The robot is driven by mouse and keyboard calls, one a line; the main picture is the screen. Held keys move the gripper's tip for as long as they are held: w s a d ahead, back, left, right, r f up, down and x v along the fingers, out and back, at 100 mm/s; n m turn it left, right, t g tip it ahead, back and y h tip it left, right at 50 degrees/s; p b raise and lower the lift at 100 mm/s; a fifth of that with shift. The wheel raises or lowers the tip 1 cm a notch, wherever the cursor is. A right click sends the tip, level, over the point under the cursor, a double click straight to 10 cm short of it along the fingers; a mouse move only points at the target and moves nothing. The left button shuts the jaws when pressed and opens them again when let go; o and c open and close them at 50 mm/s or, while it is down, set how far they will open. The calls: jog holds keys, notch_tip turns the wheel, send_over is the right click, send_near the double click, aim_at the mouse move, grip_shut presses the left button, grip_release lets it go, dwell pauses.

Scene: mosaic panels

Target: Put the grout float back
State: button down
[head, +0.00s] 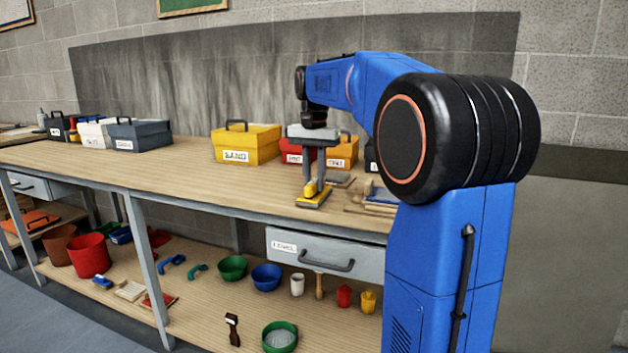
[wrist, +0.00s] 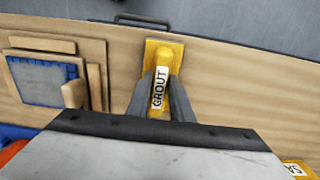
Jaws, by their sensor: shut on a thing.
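The grout float (head: 313,197) is yellow, with a flat plate and a raised handle. It is at the bench top near the front edge, below my gripper (head: 314,187). In the wrist view the float (wrist: 161,53) shows a white label reading GROUT on its handle. My gripper (wrist: 161,95) points down and is shut on the handle, one finger on each side. I cannot tell whether the plate touches the bench.
On the wooden bench (head: 130,168), a yellow box (head: 246,145), a red box (head: 292,153) and an orange box (head: 343,153) stand behind my gripper. A wooden frame with a blue-edged panel (wrist: 40,82) lies beside the float. A drawer (head: 325,256) is below.

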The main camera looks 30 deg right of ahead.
aim_at(314, 181)
jog(key=shift+f, duration=0.1)
jog(key=c, duration=1.6)
grip_release()
notch_tip(314, 181, up, 12)
jog(key=shift+r, duration=0.15)
jog(key=s+a+f+n+t, duration=0.1)
jog(key=s+a+f+n, duration=0.2)
jog(key=s+a+f, duration=0.35)
jog(key=s+a+f+n+t, duration=0.2)
jog(key=s+a+f+n, duration=0.15)
jog(key=s+f, duration=0.45)
jog(key=s+a+f+n, duration=0.1)
jog(key=s+f, duration=0.4)
jog(key=f, duration=0.1)
jog(key=s+a+f+n+t, duration=0.1)
jog(key=s+a+f, duration=0.1)
jog(key=s+f, duration=0.3)
jog(key=s+a+f+n, duration=0.2)
jog(key=s+f, duration=0.3)
jog(key=f, duration=0.1)
jog(key=shift+s+a+f+t, duration=0.15)
jog(key=shift+f+t, duration=0.25)
